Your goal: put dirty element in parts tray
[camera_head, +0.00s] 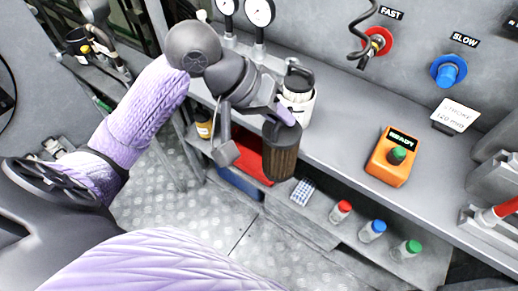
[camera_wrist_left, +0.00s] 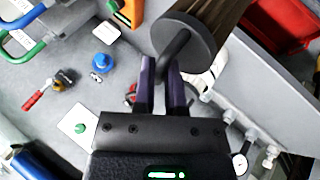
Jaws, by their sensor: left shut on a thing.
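The dirty element (camera_head: 281,158) is a brown pleated cylinder with a dark end cap. It hangs roughly upright from my left gripper (camera_head: 287,115), in front of the bench edge and above the lower shelf. In the left wrist view my left gripper (camera_wrist_left: 165,88) is shut on the bar handle of the element's dark round cap (camera_wrist_left: 192,35). A red tray (camera_head: 254,165) lies on the lower shelf behind and left of the element; it also shows in the left wrist view (camera_wrist_left: 283,28). I cannot tell for certain that it is the parts tray. My right gripper is not in view.
A white canister (camera_head: 298,106) stands on the bench (camera_head: 335,145) close behind the element. An orange box with a green knob (camera_head: 391,157) sits farther right. Bottles with red (camera_head: 342,208), blue and green caps stand on the lower shelf. A blue case (camera_head: 239,184) lies below the red tray.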

